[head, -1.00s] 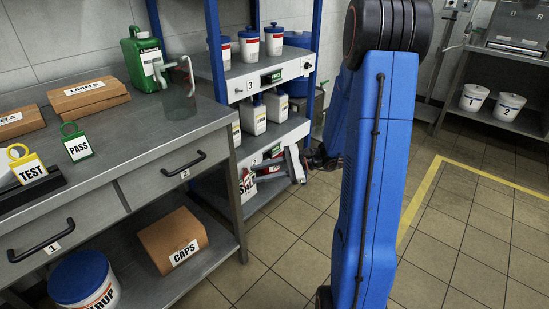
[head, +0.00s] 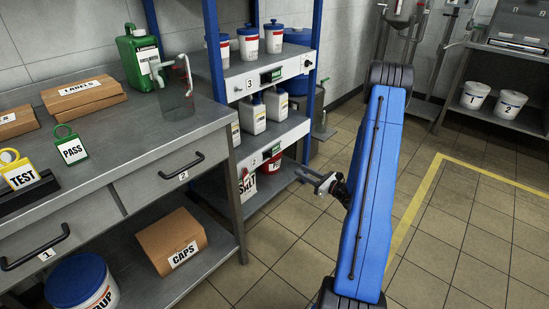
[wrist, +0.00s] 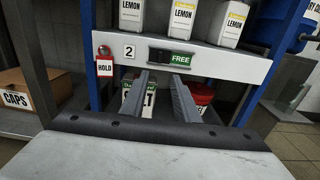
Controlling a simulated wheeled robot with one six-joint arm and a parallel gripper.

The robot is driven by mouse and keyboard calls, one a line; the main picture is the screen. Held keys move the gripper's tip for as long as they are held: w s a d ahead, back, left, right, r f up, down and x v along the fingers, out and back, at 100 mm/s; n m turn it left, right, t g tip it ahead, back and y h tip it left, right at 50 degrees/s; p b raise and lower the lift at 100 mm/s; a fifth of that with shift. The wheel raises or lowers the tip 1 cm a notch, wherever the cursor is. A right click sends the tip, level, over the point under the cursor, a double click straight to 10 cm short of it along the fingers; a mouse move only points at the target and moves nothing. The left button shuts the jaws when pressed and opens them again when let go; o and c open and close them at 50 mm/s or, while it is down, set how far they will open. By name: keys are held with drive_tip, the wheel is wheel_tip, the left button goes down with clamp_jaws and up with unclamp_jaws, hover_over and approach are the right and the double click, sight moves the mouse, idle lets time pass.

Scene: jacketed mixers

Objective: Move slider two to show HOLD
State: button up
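Slider two (wrist: 172,58) is on the front edge of a grey shelf (wrist: 225,62), right of a "2" plate (wrist: 129,52). Its window shows green FREE, with a dark part at its left. In the head view, slider two (head: 271,153) is small and its word is not readable. A red-framed HOLD tag (wrist: 104,66) hangs left of the plate. My gripper (wrist: 158,76) is open and empty, its fingertips just below the slider in the wrist picture; contact is not visible. In the head view my gripper (head: 318,181) is right of the shelf, apart from it.
Lemon bottles (wrist: 182,22) stand on the shelf above the slider. A SALT container (wrist: 139,98) and a red tub (wrist: 199,94) sit below it. Blue posts flank the shelf. A steel bench (head: 205,118) stands left; tiled floor (head: 300,250) is clear in front.

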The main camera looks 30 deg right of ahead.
sight(270, 155)
drive_tip(key=x, duration=1.7)
drive_tip(key=shift+w, duration=0.15)
drive_tip(key=shift+c, duration=0.7)
clamp_jaws()
drive_tip(key=shift+f, duration=0.1)
